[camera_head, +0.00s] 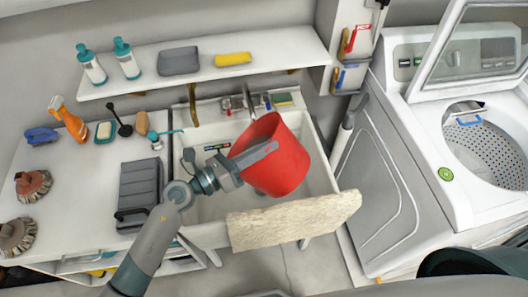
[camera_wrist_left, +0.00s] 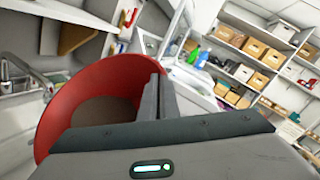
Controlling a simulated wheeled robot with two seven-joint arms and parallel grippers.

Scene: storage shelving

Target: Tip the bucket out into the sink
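The red bucket (camera_head: 280,158) is held over the white sink (camera_head: 212,207), tilted with its opening toward the upper left. My left gripper (camera_head: 258,152) is at the bucket's rim, with its fingers close together and the wall apparently between them. In the left wrist view the bucket (camera_wrist_left: 62,108) shows its open mouth and brownish contents or bottom; I cannot tell which. The left gripper's fingers (camera_wrist_left: 160,98) overlap its right rim there. The bucket hides part of the basin. My right gripper is not in view.
A beige cloth (camera_head: 290,220) hangs over the sink's front edge. A faucet (camera_head: 247,98) stands behind the bucket. A shelf (camera_head: 200,75) with bottles runs above. The open washing machine (camera_head: 425,150) is at right. A grey case (camera_head: 139,190) lies on the left counter.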

